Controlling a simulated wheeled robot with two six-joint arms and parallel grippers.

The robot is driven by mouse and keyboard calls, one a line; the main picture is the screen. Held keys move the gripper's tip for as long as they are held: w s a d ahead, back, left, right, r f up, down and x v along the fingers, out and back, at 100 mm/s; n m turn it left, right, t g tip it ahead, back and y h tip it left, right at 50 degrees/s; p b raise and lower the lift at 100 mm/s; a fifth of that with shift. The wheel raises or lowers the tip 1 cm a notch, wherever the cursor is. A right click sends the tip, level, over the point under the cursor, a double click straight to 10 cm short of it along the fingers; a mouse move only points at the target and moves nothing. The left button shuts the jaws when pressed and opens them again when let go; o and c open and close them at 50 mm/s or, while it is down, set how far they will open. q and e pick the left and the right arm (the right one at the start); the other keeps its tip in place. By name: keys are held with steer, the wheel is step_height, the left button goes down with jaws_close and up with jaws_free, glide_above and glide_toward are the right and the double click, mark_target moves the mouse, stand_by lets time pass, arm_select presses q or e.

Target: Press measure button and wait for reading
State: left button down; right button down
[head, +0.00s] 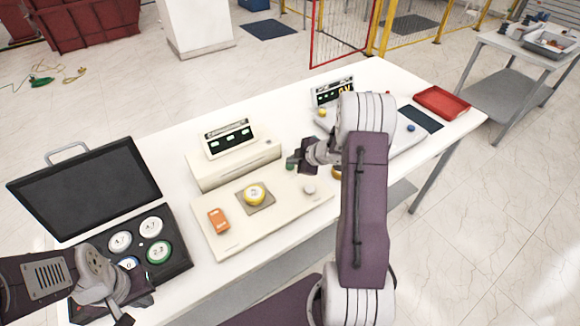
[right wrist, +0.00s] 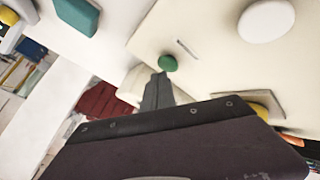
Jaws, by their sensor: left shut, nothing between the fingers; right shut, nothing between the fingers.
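The cream measuring device (head: 240,222) stands on the table, with a raised display box (head: 228,138) at its back. A small green button (right wrist: 168,62) shows on its panel in the right wrist view; a green spot (head: 291,163) shows beside my right gripper in the head view. My right gripper (head: 299,163) is shut and empty, its tips close to the green button; I cannot tell whether they touch it. A yellow round piece (head: 254,193) sits on a square plate on the panel. My left gripper (head: 128,312) is shut and empty at the lower left.
An orange block (head: 218,220) and a white knob (head: 309,189) are on the panel. An open black case (head: 180,262) with several round weights lies at left.

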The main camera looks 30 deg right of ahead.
mark_target(292, 167)
steer(key=shift+f+b, duration=0.35)
steer(key=shift+f, duration=0.25)
stand_by(0.7)
steer(key=shift+r, duration=0.1)
steer(key=shift+r+p, duration=0.85)
steer(key=shift+p, duration=0.2)
step_height(292, 167, up, 5)
steer(key=p, duration=0.5)
steer(key=shift+r, duration=0.1)
stand_by(0.5)
